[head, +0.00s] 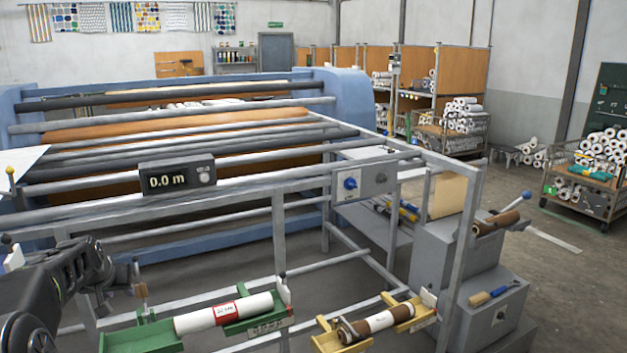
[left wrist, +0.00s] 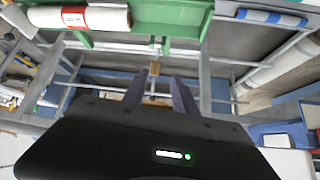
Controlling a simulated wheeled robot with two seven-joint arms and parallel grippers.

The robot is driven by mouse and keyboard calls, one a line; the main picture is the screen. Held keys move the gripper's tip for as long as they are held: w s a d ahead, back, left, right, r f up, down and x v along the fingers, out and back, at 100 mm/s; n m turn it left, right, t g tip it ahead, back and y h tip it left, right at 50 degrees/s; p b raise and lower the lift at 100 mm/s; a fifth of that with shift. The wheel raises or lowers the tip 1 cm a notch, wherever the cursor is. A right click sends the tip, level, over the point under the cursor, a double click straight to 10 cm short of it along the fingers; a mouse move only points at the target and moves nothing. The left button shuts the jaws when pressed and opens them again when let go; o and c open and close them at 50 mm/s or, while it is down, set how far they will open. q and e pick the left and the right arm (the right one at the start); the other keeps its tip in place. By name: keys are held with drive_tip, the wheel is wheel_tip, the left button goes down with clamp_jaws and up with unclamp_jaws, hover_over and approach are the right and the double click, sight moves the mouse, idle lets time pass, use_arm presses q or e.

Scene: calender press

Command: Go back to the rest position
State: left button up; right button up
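My left gripper (head: 138,281) is at the lower left of the head view, above the left end of the green cradle (head: 150,342). In the left wrist view its two dark fingers (left wrist: 158,92) stand apart with nothing clearly held. My right gripper is not in view.
A white roll with a red label (head: 223,313) lies in the green cradle; a brown and white roll (head: 376,323) lies in the yellow cradle (head: 342,344). The calender's grey bars (head: 250,184) and 0.0 m display (head: 177,176) stand behind. Floor is open at right.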

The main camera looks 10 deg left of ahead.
use_arm(q)
drive_tip(key=w+d+f+h, duration=0.1)
drive_tip(key=w+d+f, duration=0.2)
drive_tip(key=d+f, duration=0.95)
drive_tip(key=s+d+f+m+h, duration=0.15)
drive_tip(key=s+d+f, duration=0.35)
drive_tip(key=d+f, duration=0.9)
drive_tip(key=s+d+f+g+h, duration=0.1)
drive_tip(key=s+d+f, duration=0.3)
drive_tip(key=s+d, duration=0.4)
drive_tip(key=s+d+f+m+g+h, duration=0.1)
drive_tip(key=s+d+f+g+h, duration=0.1)
drive_tip(key=s+d+f, duration=0.3)
drive_tip(key=s+d+f+m+g+h, duration=0.1)
drive_tip(key=s+d+f+g+h, duration=0.1)
drive_tip(key=s+d, duration=0.9)
drive_tip(key=s+f+g, duration=0.1)
drive_tip(key=s+f, duration=0.1)
drive_tip(key=s, duration=0.3)
drive_tip(key=shift+d+f, duration=0.15)
drive_tip(key=shift+h, duration=0.25)
